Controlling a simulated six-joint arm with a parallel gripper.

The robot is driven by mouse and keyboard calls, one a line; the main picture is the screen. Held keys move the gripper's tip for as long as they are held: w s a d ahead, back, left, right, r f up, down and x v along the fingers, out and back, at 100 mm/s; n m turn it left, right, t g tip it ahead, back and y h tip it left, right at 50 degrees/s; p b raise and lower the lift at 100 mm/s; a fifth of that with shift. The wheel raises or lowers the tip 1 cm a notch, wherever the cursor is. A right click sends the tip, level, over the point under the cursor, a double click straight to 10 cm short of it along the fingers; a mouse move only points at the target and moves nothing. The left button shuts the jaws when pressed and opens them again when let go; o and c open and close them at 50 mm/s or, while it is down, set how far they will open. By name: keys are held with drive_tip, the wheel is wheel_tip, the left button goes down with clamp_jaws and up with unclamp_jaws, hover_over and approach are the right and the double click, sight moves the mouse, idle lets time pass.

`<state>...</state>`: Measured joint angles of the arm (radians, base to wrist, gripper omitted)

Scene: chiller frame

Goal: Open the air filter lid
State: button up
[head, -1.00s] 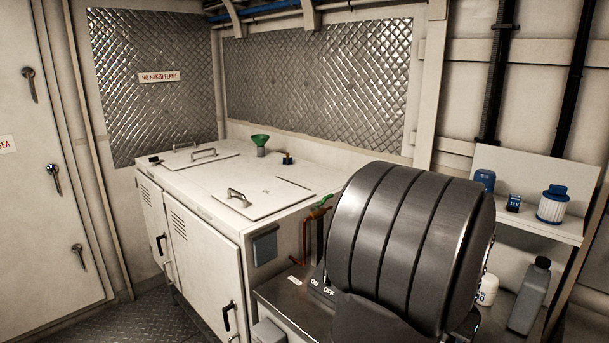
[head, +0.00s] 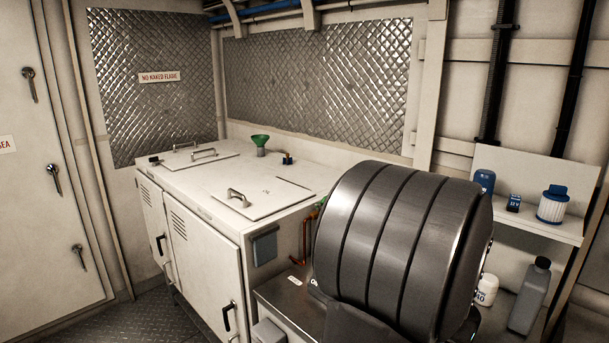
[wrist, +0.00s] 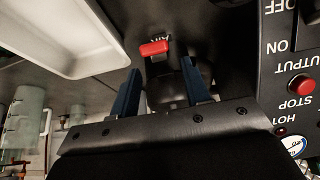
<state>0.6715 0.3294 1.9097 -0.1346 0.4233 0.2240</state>
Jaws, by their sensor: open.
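In the wrist view, my gripper (wrist: 161,66) is open, its two blue fingers spread with nothing held between them. A small red tab (wrist: 155,48) stands on a dark surface just beyond the fingertips, between their lines and apart from them. Upside-down lettering beside the tab is partly covered by it. A black part (wrist: 168,88) shows between the fingers. I cannot tell for sure which surface is the air filter lid. In the head view, my gripper is hidden, and a large dark ribbed cylinder of my own arm covers the middle right.
A control panel (wrist: 291,65) with a red stop button (wrist: 302,85) is close on the right of the wrist view. A white tray (wrist: 75,60) is at upper left. The white cabinet (head: 190,235) and a shelf (head: 522,221) with bottles flank my arm.

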drive_tip(key=shift+s+a+f+t+h, duration=0.25)
drive_tip(key=shift+s+a+t+h, duration=0.1)
drive_tip(key=shift+a+t+h, duration=0.05)
drive_tip(key=shift+s+a+r, duration=0.1)
drive_tip(key=v, duration=0.7)
drive_tip(key=x, duration=0.6)
drive_tip(key=shift+f, duration=0.35)
drive_tip(key=shift+w+d+f, duration=0.2)
drive_tip(key=shift+w+d, duration=0.1)
drive_tip(key=shift+w+d+r+g+y, duration=0.35)
drive_tip(key=shift+w+d+g+y, duration=0.1)
drive_tip(key=shift+g+y, duration=0.15)
drive_tip(key=shift+w+d+r+g+y, duration=0.35)
drive_tip(key=shift+w+d+g+y, duration=0.15)
drive_tip(key=shift+g+y, duration=0.1)
drive_tip(key=w+d+r+m, duration=0.1)
drive_tip(key=r+m, duration=0.1)
drive_tip(key=m, duration=0.1)
drive_tip(key=w+d+r+m, duration=0.2)
drive_tip(key=r+m, duration=0.1)
drive_tip(key=w+d+r+m+g+y, duration=0.1)
drive_tip(key=r+m, duration=0.1)
drive_tip(key=r, duration=0.1)
drive_tip(key=shift+w+d+r+m, duration=0.25)
drive_tip(key=shift+w+d+m, duration=0.15)
wheel_tip(320, 180, up, 10)
drive_tip(key=w+d+m+g+y, duration=0.1)
drive_tip(key=w+d+m, duration=0.1)
drive_tip(key=m, duration=0.7)
